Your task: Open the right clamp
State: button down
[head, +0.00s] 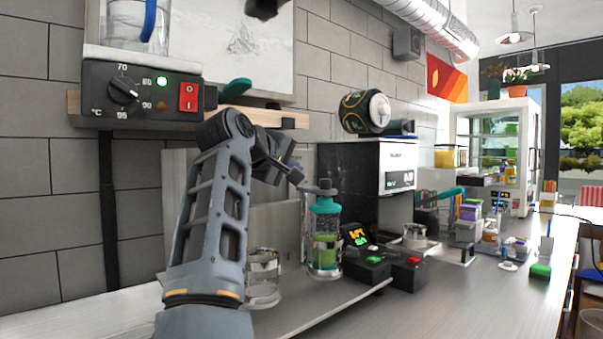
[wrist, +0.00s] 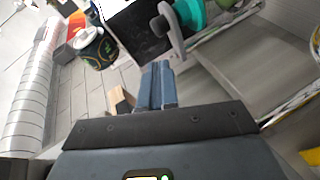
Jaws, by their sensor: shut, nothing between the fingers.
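A glass jar (head: 262,272) stands left of the sealer on the metal counter. A black box with buttons (head: 375,265) sits to its right, and a black-and-silver machine (head: 365,170) stands behind. The counter at the front right (head: 470,310) is clear.

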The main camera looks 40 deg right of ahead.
jog(key=p+x, duration=0.2)
jog(key=x, duration=0.7)
